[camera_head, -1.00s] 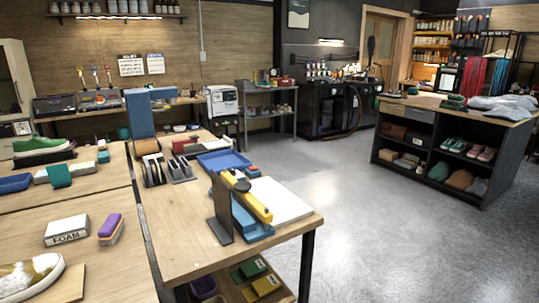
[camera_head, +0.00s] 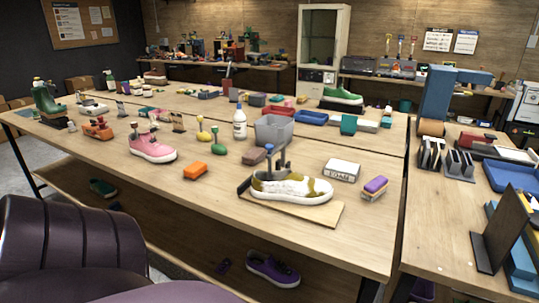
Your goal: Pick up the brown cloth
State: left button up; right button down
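I cannot make out a brown cloth for certain. A small dull brown piece (camera_head: 255,156) lies on the long wooden table, left of a white sneaker with olive-brown patches (camera_head: 291,187); whether it is cloth or a block I cannot tell. A tan-brown rounded item (camera_head: 431,127) sits on the right-hand bench at the foot of a blue upright block; its material is unclear. Neither of my grippers is in view.
The long table (camera_head: 130,185) also holds a pink sneaker (camera_head: 152,147), an orange block (camera_head: 195,171), a grey bin (camera_head: 275,129), a white bottle (camera_head: 240,124) and a foam box (camera_head: 342,170). A gap separates the table from the right bench (camera_head: 440,215).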

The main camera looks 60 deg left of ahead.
aim_at(256, 154)
jog(key=u, duration=1.9)
